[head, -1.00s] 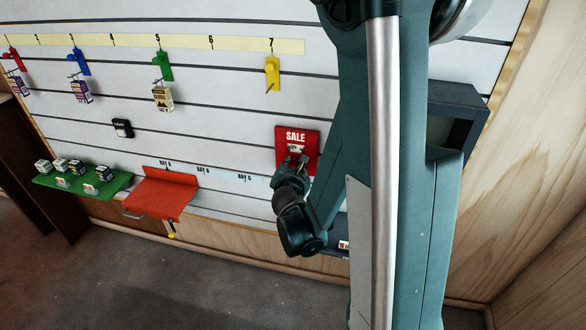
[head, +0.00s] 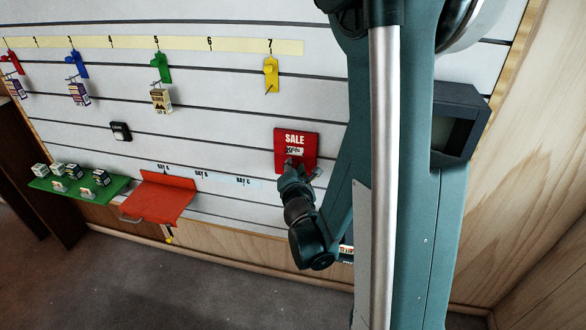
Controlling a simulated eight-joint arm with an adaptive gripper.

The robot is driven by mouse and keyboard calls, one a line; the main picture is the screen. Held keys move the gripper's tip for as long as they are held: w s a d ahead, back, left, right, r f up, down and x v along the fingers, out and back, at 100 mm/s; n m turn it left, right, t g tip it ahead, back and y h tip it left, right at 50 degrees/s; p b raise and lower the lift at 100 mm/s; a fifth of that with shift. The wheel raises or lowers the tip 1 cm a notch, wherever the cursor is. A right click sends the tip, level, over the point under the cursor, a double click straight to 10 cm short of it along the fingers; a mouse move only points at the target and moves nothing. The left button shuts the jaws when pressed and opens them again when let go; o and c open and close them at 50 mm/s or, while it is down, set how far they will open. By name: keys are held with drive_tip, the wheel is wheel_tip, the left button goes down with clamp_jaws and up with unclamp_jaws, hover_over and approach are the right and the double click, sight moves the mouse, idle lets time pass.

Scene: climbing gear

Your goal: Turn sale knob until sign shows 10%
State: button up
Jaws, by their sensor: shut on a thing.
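The red SALE sign (head: 294,139) hangs on the white slatted wall, right of centre in the head view. Its small white window (head: 295,151) shows dark figures that are too small to read surely. My gripper (head: 293,166) is at the lower part of the sign, shut on the sale knob. The knob itself is hidden by the fingers. My wrist reaches up to the sign from below.
A yellow hook (head: 271,74) is above the sign under number 7. A red shelf (head: 158,197) and a green shelf (head: 80,188) with several small boxes are at left. A dark open box (head: 457,122) is on the right, behind my arm.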

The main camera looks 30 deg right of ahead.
drive_tip(key=o, duration=0.9)
drive_tip(key=shift+c, duration=0.2)
drive_tip(key=shift+s+a, duration=0.1)
drive_tip(key=shift+s, duration=0.05)
drive_tip(key=v, duration=1.1)
drive_tip(key=shift+s+a, duration=0.15)
drive_tip(key=shift+s, duration=0.15)
drive_tip(key=shift+r, duration=0.1)
